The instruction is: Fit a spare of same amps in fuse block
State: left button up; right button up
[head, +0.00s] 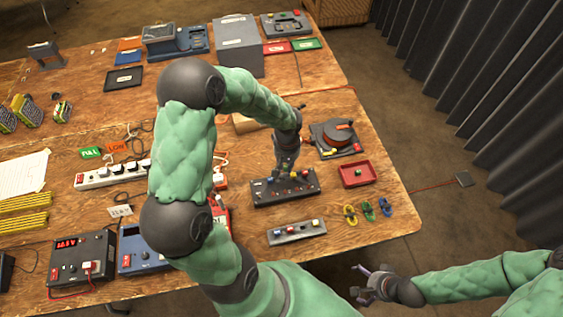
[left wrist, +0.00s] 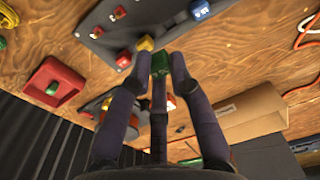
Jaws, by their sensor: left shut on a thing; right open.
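The dark grey fuse block (head: 262,198) lies mid-table in the head view, with several red and yellow pieces on top. Part of it shows at the top of the left wrist view (left wrist: 152,20), with red, yellow and blue pieces. My left gripper (head: 287,163) is over the block, fingers pointing down. In the left wrist view its fingers are shut on a green fuse (left wrist: 160,62). I cannot tell whether the fuse touches the block. A red tray (head: 344,182) with a green piece in it sits right of the block. My right gripper (head: 368,284) is open and empty beyond the table's front edge.
A grey strip (head: 296,240) with blue and red pieces lies in front of the block. Coloured loops (head: 367,210) lie near the right table edge. A white power strip (head: 105,177) is left of my arm.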

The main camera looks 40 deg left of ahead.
pick_arm(q)
jog(key=shift+n, duration=0.5)
jog(key=f+b, duration=0.1)
jog(key=f, duration=0.1)
jog(key=a+f+b, duration=0.1)
jog(key=f+b, duration=0.2)
jog(key=f, duration=0.1)
jog(key=shift+s+a+f, duration=0.15)
jog(key=shift+s+a, duration=0.05)
jog(key=shift+s, duration=0.15)
dwell(0.4)
jog(key=shift+b, duration=0.4)
dwell(1.1)
jog(key=shift+f+b, duration=0.65)
jog(key=shift+b, duration=0.35)
dwell(1.7)
jog(key=o, duration=0.9)
